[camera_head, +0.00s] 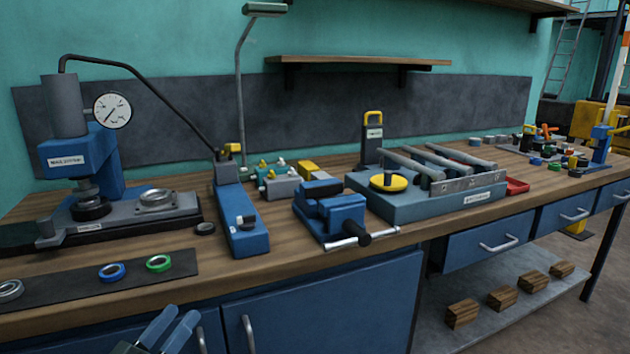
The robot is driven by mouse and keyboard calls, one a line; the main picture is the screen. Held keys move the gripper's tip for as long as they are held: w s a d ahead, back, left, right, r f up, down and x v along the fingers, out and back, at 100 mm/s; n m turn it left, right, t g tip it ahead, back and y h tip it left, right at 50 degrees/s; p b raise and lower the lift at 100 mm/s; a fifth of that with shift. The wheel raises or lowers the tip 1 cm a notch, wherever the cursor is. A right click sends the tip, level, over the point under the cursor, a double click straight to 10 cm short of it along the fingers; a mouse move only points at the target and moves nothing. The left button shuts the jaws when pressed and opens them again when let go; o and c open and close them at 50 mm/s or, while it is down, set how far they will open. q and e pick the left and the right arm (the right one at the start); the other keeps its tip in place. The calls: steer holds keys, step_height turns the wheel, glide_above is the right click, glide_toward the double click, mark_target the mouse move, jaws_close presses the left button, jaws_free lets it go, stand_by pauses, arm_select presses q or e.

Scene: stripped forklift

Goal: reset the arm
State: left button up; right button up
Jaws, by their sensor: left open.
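My left gripper (168,328) shows at the bottom edge of the head view, left of the middle. Its two blue-grey fingers point up and stand apart with nothing between them. It is in front of the blue cabinet doors, below the front edge of the workbench (300,268). The rest of my left arm is out of the picture. My right gripper and arm are not in view.
A blue press with a gauge (112,110) stands on the bench at left. A black mat (90,280) holds blue and green rings. A blue vise (335,214) sits mid-bench near the front edge. Wooden blocks (503,297) lie on the low shelf at right.

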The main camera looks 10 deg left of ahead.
arm_select(q)
steer(key=s+d+f+m+g, duration=0.4)
steer(key=s+d+f, duration=0.1)
steer(key=s+f, duration=0.35)
steer(key=s+d+f+m+g, duration=0.3)
steer(key=s+d+f+g, duration=0.2)
steer(key=s+f, duration=0.35)
step_height(320, 180, up, 7)
steer(key=w+d+n+y+p, duration=0.2)
steer(key=n+y+p, duration=0.1)
steer(key=p, duration=1.3)
steer(key=shift+w+n+g+y, duration=0.2)
steer(key=shift+n+g+y, duration=0.1)
steer(key=shift+n, duration=0.2)
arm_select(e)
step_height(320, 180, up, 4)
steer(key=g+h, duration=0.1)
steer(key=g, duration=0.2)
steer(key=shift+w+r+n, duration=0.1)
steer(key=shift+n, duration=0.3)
